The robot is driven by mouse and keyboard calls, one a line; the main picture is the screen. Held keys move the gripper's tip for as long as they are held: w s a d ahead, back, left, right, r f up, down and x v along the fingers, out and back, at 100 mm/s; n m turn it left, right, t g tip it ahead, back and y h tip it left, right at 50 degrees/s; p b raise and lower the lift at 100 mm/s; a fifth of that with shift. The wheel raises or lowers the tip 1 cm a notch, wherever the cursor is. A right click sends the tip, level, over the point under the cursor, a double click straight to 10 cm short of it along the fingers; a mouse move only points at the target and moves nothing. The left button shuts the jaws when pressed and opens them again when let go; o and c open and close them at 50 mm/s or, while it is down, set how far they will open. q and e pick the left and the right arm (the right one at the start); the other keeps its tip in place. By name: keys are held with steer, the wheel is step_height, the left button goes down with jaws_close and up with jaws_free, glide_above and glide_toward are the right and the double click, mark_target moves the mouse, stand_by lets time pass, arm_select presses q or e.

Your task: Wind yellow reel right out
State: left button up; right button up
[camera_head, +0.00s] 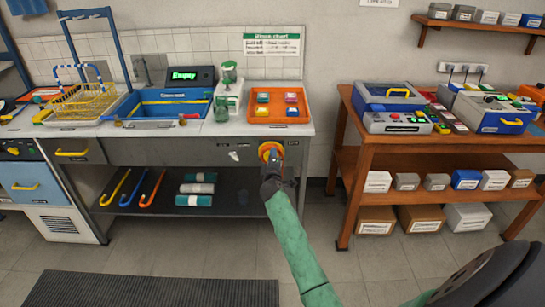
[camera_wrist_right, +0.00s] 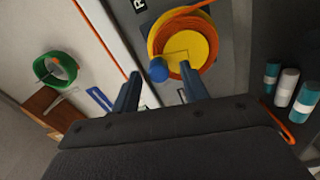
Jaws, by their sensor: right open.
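The yellow reel (camera_head: 269,148) is mounted on the front panel of the bench, below the worktop. In the right wrist view the reel (camera_wrist_right: 202,30) has a yellow face, an orange band wound around it and a blue knob (camera_wrist_right: 158,70) off its centre. My right gripper (camera_head: 272,170) is in front of the reel and hides part of it in the head view. In the wrist view the right gripper (camera_wrist_right: 160,75) is open, with the knob between its two fingertips. I cannot tell whether either finger touches the knob. My left gripper is not in view.
An orange tray (camera_head: 258,119) and a blue sink (camera_head: 165,110) are on the bench above. Hooked rods and rolls (camera_head: 195,200) lie on the lower shelf. A wooden rack (camera_head: 350,160) with devices and boxes stands to the right. Floor in front is clear around a dark mat (camera_head: 160,290).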

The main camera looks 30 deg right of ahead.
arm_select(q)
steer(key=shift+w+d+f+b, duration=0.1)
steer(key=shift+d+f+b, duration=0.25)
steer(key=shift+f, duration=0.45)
arm_select(e)
steer(key=v, duration=0.5)
steer(key=shift+s+a, duration=0.15)
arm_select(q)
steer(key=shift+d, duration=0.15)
